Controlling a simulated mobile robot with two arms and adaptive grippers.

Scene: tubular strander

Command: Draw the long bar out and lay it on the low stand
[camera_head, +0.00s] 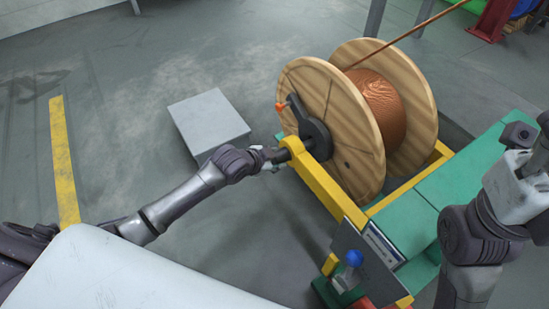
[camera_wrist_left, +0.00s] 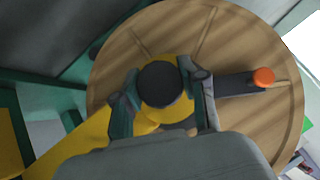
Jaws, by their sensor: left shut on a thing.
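The long bar's dark round end (camera_wrist_left: 160,84) sticks out through the yellow frame at the near side of the wooden spool; it also shows in the head view (camera_head: 282,155). My left gripper (camera_head: 270,158) is shut on this end, with one finger on each side of it in the left wrist view (camera_wrist_left: 161,90). The rest of the bar is hidden inside the spool. The low stand (camera_head: 209,117), a pale grey block, sits on the floor left of the spool, its top bare. My right arm shows at the right edge, and its gripper cannot be made out clearly.
The wooden spool (camera_head: 310,88) carries copper wire (camera_head: 380,105) and sits in the yellow frame (camera_head: 325,185). A dark lever with an orange tip (camera_head: 281,106) lies against its flange. A green machine bed (camera_head: 450,185) and a blue knob (camera_head: 354,257) are at right. Floor around the stand is clear.

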